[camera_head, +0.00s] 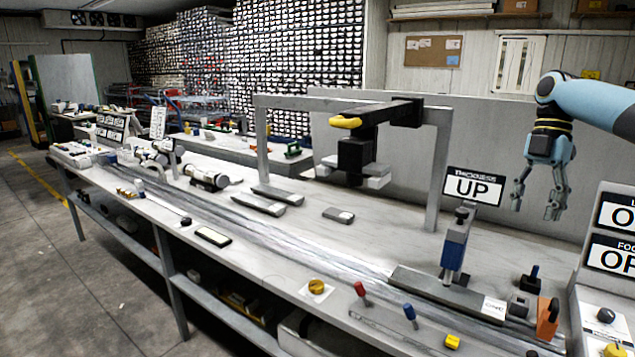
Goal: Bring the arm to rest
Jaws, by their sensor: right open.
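My right gripper (537,195) hangs from a light blue arm that comes in from the right edge. Its two grey fingers point down and stand apart, with nothing between them. It is in the air above the right part of the long bench (255,287), to the right of the "UP" sign (474,187). My left gripper does not show.
A grey frame (437,170) with a black and yellow-handled head (357,150) stands over the bench. A blue clamp-like device (453,250) is on a rail below the sign. Coloured knobs line the front edge. A panel (612,240) with signs stands at the right.

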